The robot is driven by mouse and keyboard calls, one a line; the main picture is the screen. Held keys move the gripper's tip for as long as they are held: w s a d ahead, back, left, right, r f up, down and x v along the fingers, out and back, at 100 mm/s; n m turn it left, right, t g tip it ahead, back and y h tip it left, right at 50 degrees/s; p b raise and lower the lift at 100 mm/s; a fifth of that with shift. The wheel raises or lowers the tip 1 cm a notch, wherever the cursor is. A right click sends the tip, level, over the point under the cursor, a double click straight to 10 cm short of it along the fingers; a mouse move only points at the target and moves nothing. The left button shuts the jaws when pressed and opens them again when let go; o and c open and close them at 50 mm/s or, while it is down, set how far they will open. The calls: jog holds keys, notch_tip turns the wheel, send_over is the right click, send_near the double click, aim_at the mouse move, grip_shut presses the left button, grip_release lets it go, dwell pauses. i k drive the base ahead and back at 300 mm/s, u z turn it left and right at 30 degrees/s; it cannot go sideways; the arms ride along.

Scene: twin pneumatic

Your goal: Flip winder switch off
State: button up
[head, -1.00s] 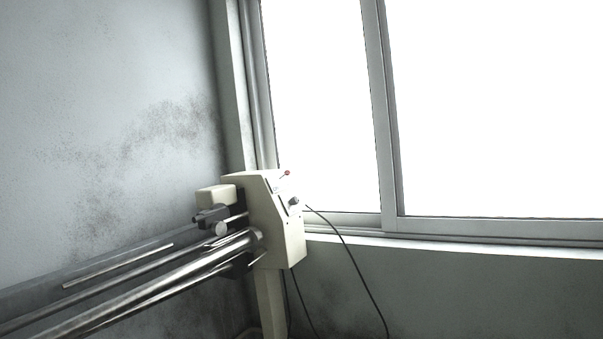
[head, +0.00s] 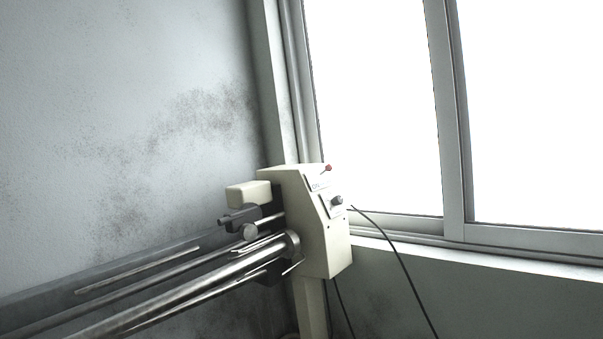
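The winder is a cream machine head (head: 318,235) on a post, with long metal rollers (head: 190,290) running off to the lower left. On its slanted upper face is a small red-tipped switch lever (head: 327,168). Below the lever is a dark grey knob (head: 337,201) on a panel. The lever sticks up to the right; I cannot tell from here whether it is on or off. My gripper is not in view, and nothing touches the winder's controls.
A large bright window (head: 380,100) with a grey frame is behind and to the right of the winder. Dark cables (head: 395,250) hang from the winder's right side and below it. A stained grey wall (head: 130,120) fills the left. The space in front of the winder's right side looks free.

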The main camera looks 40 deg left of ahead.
aim_at(328, 168)
jog(key=u, duration=0.6)
jog(key=i, duration=1.9)
jog(key=u, duration=0.35)
